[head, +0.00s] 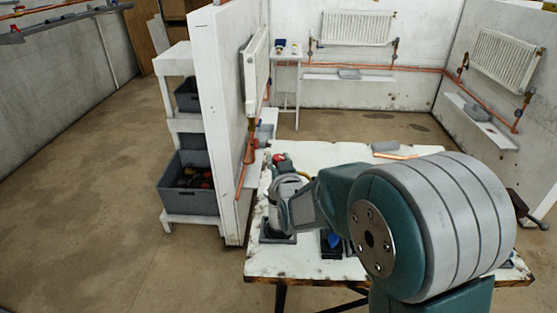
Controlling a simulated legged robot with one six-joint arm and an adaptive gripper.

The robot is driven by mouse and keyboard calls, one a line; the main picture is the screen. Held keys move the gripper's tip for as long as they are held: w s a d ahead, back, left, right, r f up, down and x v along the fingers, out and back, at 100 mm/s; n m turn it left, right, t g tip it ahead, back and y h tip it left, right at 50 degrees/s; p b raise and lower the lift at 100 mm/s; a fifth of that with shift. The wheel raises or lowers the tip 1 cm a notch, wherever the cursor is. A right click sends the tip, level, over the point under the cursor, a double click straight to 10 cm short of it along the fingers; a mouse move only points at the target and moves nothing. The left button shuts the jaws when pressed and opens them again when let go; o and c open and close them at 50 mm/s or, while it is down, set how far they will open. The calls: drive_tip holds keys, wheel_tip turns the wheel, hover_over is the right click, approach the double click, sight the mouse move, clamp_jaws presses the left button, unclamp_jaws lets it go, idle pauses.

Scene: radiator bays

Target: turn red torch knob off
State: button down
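A small red part (278,158) shows at the far left edge of the white workbench (262,264), just beyond the end of my arm. It may be the red torch knob, but it is too small to tell its setting. My arm reaches left over the bench, and its grey wrist end (289,190) is close to the red part. The wrist covers most of whatever is below and beside the red part. My gripper's fingers cannot be made out, nor whether they touch anything.
A dark tray (277,237) and a black box with a blue item (333,243) sit on the bench. A white partition (222,120) with a radiator (256,70) stands behind left. Grey crates (188,183) fill a shelf. Floor at left is clear.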

drive_tip(key=shift+h, duration=0.3)
drive_tip(key=shift+a+m+h, duration=0.15)
drive_tip(key=shift+m+h, duration=0.75)
drive_tip(key=shift+h, duration=0.2)
drive_tip(key=m+h, duration=0.3)
drive_tip(key=h, duration=0.2)
drive_tip(key=shift+m+h, duration=0.4)
drive_tip(key=m+g+h, duration=0.2)
drive_tip(key=m+h, duration=0.1)
drive_tip(key=h, duration=0.1)
drive_tip(key=m+g+h, duration=0.3)
drive_tip(key=h, duration=0.1)
drive_tip(key=shift+m+g+h, duration=0.3)
drive_tip(key=shift+h, duration=0.1)
drive_tip(key=shift+c, duration=1.4)
unclamp_jaws()
